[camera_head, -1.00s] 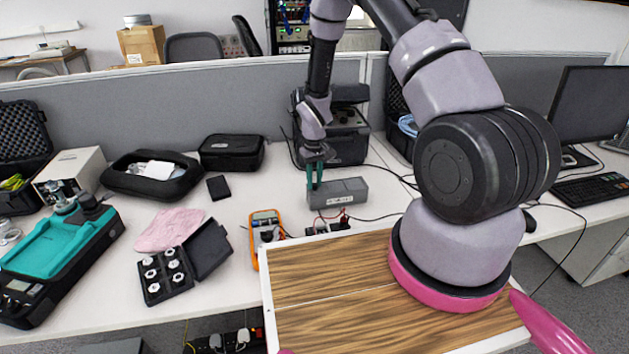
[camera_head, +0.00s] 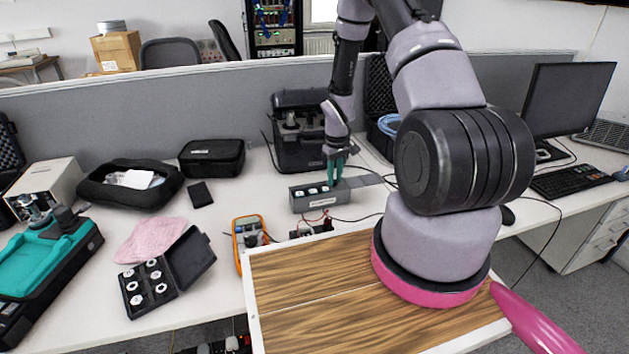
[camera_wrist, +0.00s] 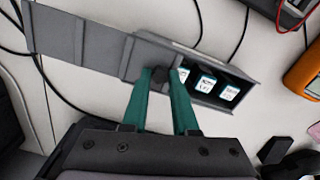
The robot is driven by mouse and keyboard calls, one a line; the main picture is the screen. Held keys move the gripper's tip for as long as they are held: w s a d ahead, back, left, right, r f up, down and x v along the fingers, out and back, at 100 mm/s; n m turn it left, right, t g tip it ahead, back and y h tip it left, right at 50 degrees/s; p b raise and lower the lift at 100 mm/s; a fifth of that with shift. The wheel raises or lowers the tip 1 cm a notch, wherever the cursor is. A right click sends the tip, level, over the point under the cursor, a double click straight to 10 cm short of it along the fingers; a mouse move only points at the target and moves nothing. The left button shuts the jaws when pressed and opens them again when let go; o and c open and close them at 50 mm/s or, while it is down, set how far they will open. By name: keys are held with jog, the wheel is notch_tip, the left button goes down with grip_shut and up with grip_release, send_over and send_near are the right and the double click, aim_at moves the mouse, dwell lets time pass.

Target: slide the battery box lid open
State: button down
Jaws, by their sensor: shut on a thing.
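The grey battery box (camera_head: 318,203) stands on the white desk beyond the wooden board. Its grey lid (camera_head: 366,180) is slid toward the right and sticks out past the box's right end. In the wrist view the lid (camera_wrist: 80,45) reaches out to the left, and the box (camera_wrist: 236,73) is open on the right, with three white-topped batteries (camera_wrist: 205,84) showing inside. My gripper (camera_head: 335,180) points down over the box. The fingers partly hide the knob.
An orange multimeter (camera_head: 248,240) and red wires with a small dark device (camera_head: 312,228) lie in front of the box. A black case (camera_head: 297,145) stands behind it. Cables cross the desk near the lid. A wooden board (camera_head: 325,285) fills the front.

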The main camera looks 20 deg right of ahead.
aim_at(349, 183)
jog(key=shift+d, duration=2.7)
jog(key=c, duration=0.7)
grip_release()
notch_tip(349, 183, up, 11)
jog(key=shift+f, duration=0.1)
